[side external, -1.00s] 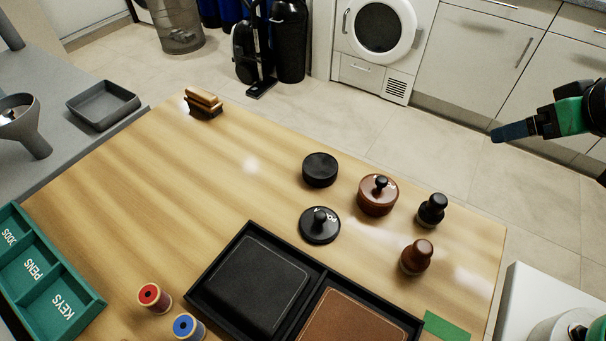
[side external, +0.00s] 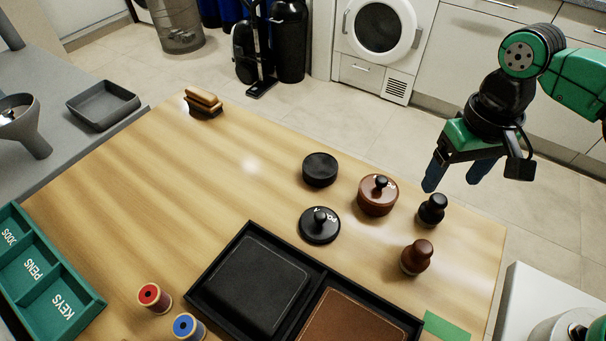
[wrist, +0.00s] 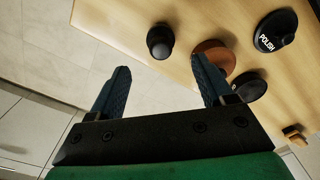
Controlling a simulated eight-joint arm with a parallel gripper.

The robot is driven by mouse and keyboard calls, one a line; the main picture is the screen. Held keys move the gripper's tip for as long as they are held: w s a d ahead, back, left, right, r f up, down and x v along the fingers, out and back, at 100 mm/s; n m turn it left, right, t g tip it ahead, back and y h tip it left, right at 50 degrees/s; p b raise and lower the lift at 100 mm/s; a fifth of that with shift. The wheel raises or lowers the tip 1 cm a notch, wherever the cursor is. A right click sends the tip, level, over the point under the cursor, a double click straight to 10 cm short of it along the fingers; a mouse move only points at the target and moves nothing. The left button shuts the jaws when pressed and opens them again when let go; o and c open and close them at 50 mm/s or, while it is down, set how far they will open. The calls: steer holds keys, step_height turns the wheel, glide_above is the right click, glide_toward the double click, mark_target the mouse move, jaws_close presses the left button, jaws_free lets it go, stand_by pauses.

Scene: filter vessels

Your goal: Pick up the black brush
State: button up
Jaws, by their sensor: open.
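The black brush (side external: 432,209) is a small knob-topped piece standing upright near the table's right edge. In the wrist view the black brush (wrist: 160,40) shows from above, ahead of and between my fingertips. My gripper (side external: 451,184) is open and empty, with its blue fingers pointing down above the table's right edge, close to the black brush in the side view. It also shows in the wrist view (wrist: 160,66), with nothing between the fingers. A similar brown brush (side external: 416,257) stands nearer the front.
A brown tin with a knobbed lid (side external: 377,196) stands just left of the black brush. A black tin (side external: 320,169) and a black polish lid (side external: 319,226) lie further left. A black tray (side external: 213,298) holds two flat pads. The table's back left is mostly clear.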

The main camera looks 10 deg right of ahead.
mark_target(440, 198)
steer(key=shift+f, duration=2.9)
jaws_close()
